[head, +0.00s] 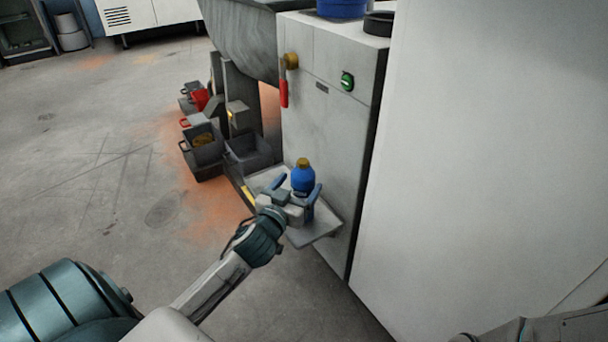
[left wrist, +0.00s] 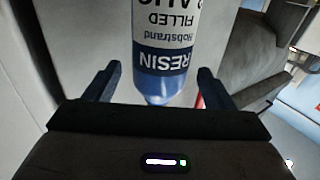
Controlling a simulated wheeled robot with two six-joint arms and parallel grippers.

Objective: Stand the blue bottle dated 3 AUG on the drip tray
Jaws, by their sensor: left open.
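A blue bottle with a brass-coloured cap (head: 303,180) is upright at the grey plate that juts from the cabinet, which looks like the drip tray (head: 318,232). Its lower part is hidden behind my gripper, so I cannot tell whether its base touches the tray. My left gripper (head: 298,188) is open, with its fingers on either side of the bottle. In the left wrist view the bottle (left wrist: 165,60) is between the open fingers (left wrist: 155,84), its label upside down: RESIN, Hobstrand, FILLED, and a cut-off date ending in AUG. My right gripper is out of view.
The pale cabinet (head: 325,130) rises right behind the tray, with a red handle (head: 284,93) and green switch (head: 347,81). Dark bins (head: 205,150) stand left of it. A large white panel (head: 490,130) fills the right. Open floor (head: 90,190) lies left.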

